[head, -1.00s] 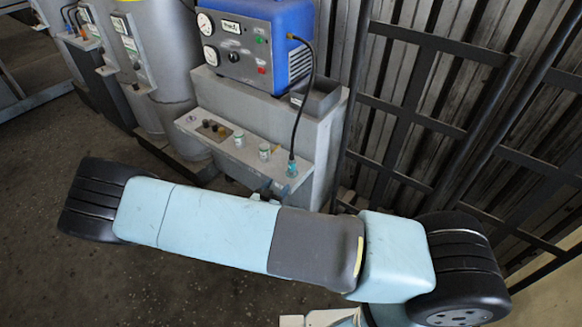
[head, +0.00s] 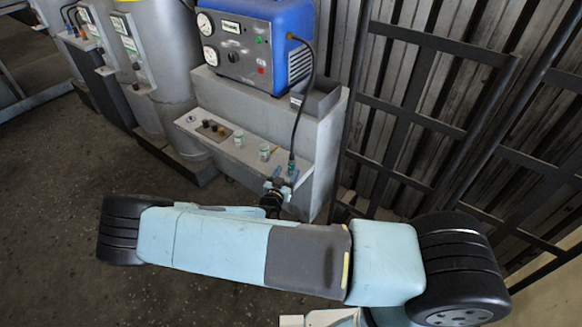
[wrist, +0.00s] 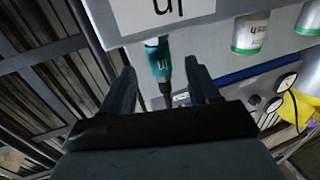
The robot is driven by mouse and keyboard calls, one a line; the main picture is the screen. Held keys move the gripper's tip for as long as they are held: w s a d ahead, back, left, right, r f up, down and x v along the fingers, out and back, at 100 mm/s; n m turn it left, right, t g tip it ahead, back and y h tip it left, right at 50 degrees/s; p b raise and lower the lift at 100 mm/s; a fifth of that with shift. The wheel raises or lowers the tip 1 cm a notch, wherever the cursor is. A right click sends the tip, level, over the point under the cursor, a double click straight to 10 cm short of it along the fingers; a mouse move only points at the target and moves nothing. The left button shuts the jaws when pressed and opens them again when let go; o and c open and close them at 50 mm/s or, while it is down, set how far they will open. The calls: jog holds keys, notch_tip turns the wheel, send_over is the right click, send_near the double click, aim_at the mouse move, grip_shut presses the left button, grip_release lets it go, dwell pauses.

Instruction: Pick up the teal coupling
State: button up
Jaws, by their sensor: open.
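The teal coupling (head: 291,168) sits at the lower end of a black cable, at the right end of the grey shelf below the blue unit. In the wrist view the coupling (wrist: 158,58) shows between my two fingers, with the cable running from it. My gripper (wrist: 160,68) is open, with one finger on each side of the coupling and gaps on both sides. I cannot tell whether the fingertips reach fully past it. In the head view my gripper (head: 280,176) is small, close to the coupling and partly overlapping it.
Two white-and-green cylinders (head: 264,152) stand on the shelf (head: 222,150) left of the coupling. The blue unit (head: 258,40) with gauges is above. A dark metal frame (head: 410,100) stands close on the right. The floor at left is open.

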aim_at(290, 168)
jog(key=shift+x, duration=2.65)
jog(key=shift+f, duration=0.1)
grip_shut()
